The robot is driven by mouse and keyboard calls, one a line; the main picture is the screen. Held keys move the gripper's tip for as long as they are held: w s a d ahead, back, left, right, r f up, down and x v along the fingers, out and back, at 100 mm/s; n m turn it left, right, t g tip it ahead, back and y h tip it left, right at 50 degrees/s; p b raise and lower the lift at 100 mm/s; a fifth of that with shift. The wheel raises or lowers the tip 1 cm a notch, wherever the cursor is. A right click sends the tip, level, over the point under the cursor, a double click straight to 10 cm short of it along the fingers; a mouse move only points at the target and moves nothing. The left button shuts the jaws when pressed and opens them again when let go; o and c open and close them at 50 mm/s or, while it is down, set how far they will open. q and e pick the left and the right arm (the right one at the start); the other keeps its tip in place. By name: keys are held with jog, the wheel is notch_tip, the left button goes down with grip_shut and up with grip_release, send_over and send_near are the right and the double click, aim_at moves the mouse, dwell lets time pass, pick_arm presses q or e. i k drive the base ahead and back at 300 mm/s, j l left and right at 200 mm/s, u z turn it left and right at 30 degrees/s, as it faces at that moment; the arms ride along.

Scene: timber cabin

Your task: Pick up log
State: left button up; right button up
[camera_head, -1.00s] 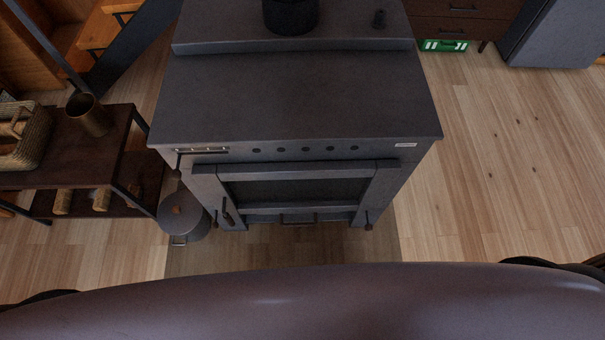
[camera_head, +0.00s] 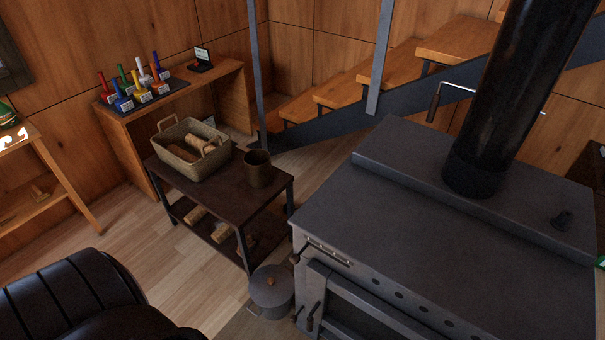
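Light brown logs (camera_head: 201,143) lie in a woven basket (camera_head: 172,154) on top of a dark two-tier side table (camera_head: 220,197), left of the stove. More logs (camera_head: 195,214) lie on the table's lower shelf, partly hidden by the table's frame. Neither of my grippers is in view.
A black wood stove (camera_head: 430,225) fills the right side. A lidded pot (camera_head: 271,290) stands on the floor by its corner. A brown metal cup (camera_head: 257,168) stands beside the basket. A black padded seat (camera_head: 75,300) is at lower left. Clear wooden floor (camera_head: 185,262) lies between.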

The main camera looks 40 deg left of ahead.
aim_at(199, 213)
jog(key=k+j, duration=0.1)
jog(key=j, duration=0.75)
jog(key=k+j+z, duration=0.1)
jog(key=j, duration=0.35)
jog(key=k+j, duration=0.15)
jog(key=j, duration=0.25)
